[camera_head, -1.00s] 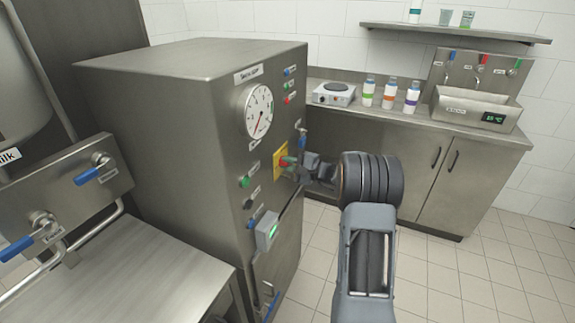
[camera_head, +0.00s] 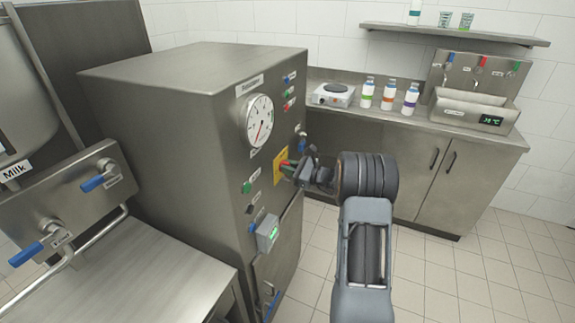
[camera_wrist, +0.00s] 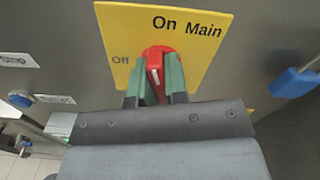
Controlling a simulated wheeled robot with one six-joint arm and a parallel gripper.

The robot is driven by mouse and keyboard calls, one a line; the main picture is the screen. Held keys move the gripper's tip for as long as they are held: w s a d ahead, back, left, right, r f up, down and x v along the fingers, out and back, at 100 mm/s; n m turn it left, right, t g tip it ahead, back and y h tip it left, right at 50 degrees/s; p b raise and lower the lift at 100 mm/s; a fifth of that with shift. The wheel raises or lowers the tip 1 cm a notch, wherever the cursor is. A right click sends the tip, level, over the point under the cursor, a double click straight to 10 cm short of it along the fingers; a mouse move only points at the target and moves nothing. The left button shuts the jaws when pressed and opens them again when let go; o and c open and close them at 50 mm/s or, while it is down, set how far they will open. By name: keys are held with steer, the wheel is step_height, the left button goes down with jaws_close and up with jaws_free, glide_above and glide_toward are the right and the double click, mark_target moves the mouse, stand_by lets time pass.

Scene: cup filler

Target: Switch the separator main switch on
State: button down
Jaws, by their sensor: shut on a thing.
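The separator (camera_head: 170,120) is the large steel cabinet on the left, with a dial and buttons on its front. Its main switch is a red knob (camera_wrist: 155,61) with a white mark, on a yellow plate (camera_wrist: 205,48) marked On, Off and Main. In the wrist view the knob stands roughly upright in the picture, pointing towards On; Off is to its left. My gripper (camera_wrist: 155,84) is shut on the knob, a green fingertip on each side. In the head view my gripper (camera_head: 290,168) reaches the yellow plate (camera_head: 281,157) from the right and hides much of the knob.
A green button (camera_head: 246,187) and a small grey box with a green light (camera_head: 267,233) are near my gripper. A blue-handled valve (camera_wrist: 294,83) is to the right in the wrist view. A counter with bottles (camera_head: 388,94) and a sink (camera_head: 475,108) stands behind.

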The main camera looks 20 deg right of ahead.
steer(key=shift+m+p, duration=0.75)
steer(key=shift+m, duration=0.75)
steer(key=c, duration=1.1)
jaws_free()
steer(key=shift+c, duration=0.2)
steer(key=shift+d, duration=0.1)
steer(key=b+v, duration=0.2)
steer(key=v, duration=1.1)
steer(key=shift+s+d, duration=0.2)
steer(key=shift+s, duration=0.15)
